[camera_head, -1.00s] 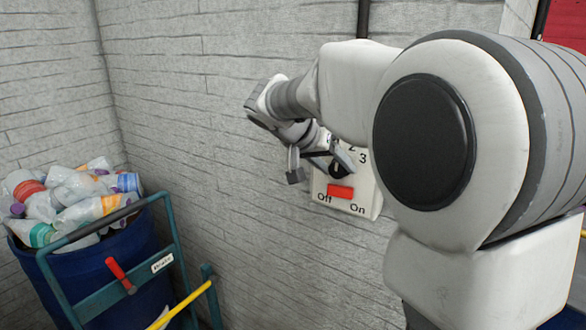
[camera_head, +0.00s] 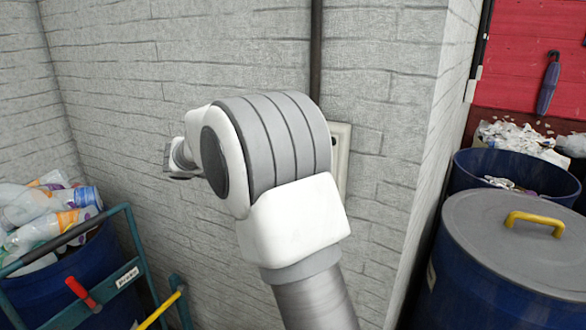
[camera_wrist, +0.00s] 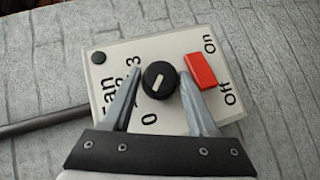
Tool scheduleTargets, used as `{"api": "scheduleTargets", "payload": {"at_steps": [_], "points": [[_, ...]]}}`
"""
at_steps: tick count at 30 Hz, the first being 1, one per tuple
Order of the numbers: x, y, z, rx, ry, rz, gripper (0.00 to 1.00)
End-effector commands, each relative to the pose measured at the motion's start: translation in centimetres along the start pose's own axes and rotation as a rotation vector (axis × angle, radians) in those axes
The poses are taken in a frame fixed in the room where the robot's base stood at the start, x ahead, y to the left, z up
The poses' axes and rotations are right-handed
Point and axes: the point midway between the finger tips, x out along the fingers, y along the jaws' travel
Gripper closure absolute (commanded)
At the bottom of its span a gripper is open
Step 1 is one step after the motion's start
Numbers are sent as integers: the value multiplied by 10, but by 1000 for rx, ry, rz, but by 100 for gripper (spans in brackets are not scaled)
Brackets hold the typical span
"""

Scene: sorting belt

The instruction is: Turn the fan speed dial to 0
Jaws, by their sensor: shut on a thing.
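The fan panel (camera_wrist: 178,48) is a pale plate on the brick wall, marked Fan, with numbers 0 to 3. Its round black dial (camera_wrist: 160,80) carries a short white mark, slanted in the wrist view, its lower end towards the 0 side. The exact setting is hard to read. A red switch (camera_wrist: 201,71) with On and Off labels is beside the dial. My gripper (camera_wrist: 160,78) is shut on the dial, one grey finger on each side.
A blue barrel of plastic bottles (camera_head: 45,275) stands at left by a green cart frame (camera_head: 142,270) with a red handle. At right are a lidded blue barrel (camera_head: 510,245) and an open barrel (camera_head: 470,165) of paper scraps. A dark pipe runs above the panel.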

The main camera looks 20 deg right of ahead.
Motion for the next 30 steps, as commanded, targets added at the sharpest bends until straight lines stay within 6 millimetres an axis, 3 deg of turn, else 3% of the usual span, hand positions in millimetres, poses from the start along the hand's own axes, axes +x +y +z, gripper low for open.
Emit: {"api": "scheduleTargets", "payload": {"at_steps": [12, 29, 30], "points": [[0, -2, 0, -135, -5, 134, 96], [1, -2, 0, -153, -7, 153, 96], [1, -2, 0, -153, -7, 153, 34]]}}
